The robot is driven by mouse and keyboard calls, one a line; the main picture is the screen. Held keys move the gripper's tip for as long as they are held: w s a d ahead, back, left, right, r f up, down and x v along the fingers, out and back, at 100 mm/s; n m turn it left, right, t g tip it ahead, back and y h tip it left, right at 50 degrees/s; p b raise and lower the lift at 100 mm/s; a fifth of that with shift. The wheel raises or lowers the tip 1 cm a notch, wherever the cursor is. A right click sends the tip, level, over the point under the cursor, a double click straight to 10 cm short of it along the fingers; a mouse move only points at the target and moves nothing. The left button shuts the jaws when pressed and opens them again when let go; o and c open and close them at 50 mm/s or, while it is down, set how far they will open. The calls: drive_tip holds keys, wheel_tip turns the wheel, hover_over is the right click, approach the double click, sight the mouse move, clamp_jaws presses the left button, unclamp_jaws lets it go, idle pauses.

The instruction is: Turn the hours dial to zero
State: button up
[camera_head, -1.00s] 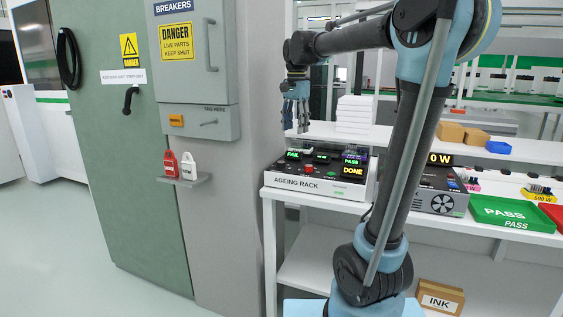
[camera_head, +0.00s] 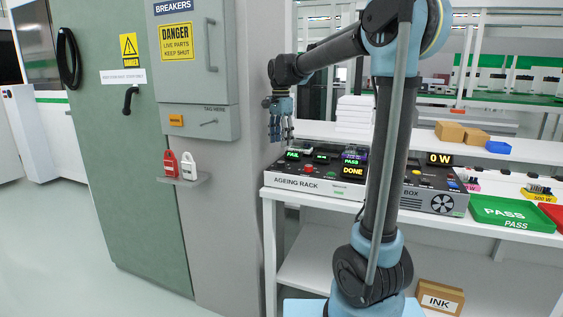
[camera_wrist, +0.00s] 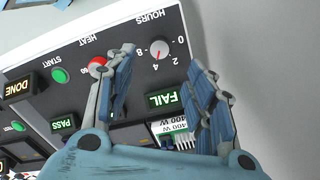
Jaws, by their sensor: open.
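The hours dial (camera_wrist: 160,49) is a small light round knob on the dark panel of the ageing rack (camera_head: 318,186). In the wrist view, HOURS is printed beside it, with 0, 2, 4 and 8 around it. I cannot tell its exact pointer setting. My gripper (camera_wrist: 161,58) is open, with its two blue fingers apart on either side of the dial's place in the picture; no contact shows. In the head view, my gripper (camera_head: 281,136) hangs above the rack's back left corner. The dial is not distinguishable there.
The grey wall column (camera_head: 238,200) stands just left of the rack. White stacked boxes (camera_head: 355,115) stand behind.

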sight(281, 162)
wheel_tip(281, 162, down, 9)
drive_tip(key=shift+r, duration=0.1)
idle(0.3)
drive_tip(key=c, duration=1.1)
